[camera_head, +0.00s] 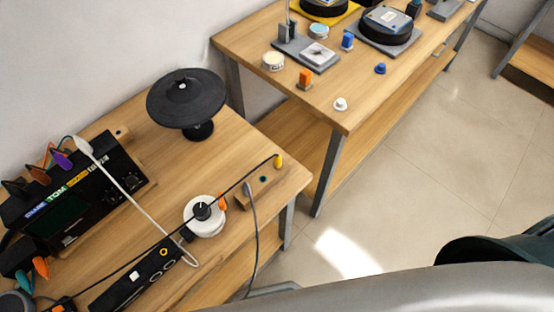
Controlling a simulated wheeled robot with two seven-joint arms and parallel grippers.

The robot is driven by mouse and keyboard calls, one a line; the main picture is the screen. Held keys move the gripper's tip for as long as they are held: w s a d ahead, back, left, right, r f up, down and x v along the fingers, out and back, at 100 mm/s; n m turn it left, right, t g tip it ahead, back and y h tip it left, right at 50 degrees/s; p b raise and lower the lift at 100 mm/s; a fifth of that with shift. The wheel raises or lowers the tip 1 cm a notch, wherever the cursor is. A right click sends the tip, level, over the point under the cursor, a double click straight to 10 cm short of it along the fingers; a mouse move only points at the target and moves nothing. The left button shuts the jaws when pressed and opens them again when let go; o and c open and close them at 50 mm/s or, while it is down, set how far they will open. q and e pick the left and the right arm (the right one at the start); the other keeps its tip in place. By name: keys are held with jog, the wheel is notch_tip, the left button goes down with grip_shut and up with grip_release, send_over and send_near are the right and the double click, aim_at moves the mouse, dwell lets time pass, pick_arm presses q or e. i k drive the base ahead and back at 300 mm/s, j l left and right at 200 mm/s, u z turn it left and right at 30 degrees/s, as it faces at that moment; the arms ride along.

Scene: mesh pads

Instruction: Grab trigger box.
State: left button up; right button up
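No label reads clearly as a trigger box, so I cannot tell which object it is. A small wooden block (258,190) with a dark round spot on top sits near the right edge of the near table; a grey cable meets its left end. A long black box (137,279) with a white square and a yellow ring lies at the table's front. A larger black unit (110,160) with coloured labels and plugs stands at the left. Neither of my grippers shows in the head view.
A black cymbal-like pad (187,95) stands at the back of the near table (215,150). A white round device (206,222) sits mid-table, with cables across. A second table (300,105) holds pads and small coloured parts. Open floor (420,190) lies right.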

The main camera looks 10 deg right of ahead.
aim_at(138, 279)
jog(key=u, duration=0.35)
jog(key=k+j+u, duration=0.1)
jog(key=u, duration=0.3)
jog(key=j+u, duration=0.2)
jog(key=u, duration=0.15)
jog(key=k+j+z, duration=0.15)
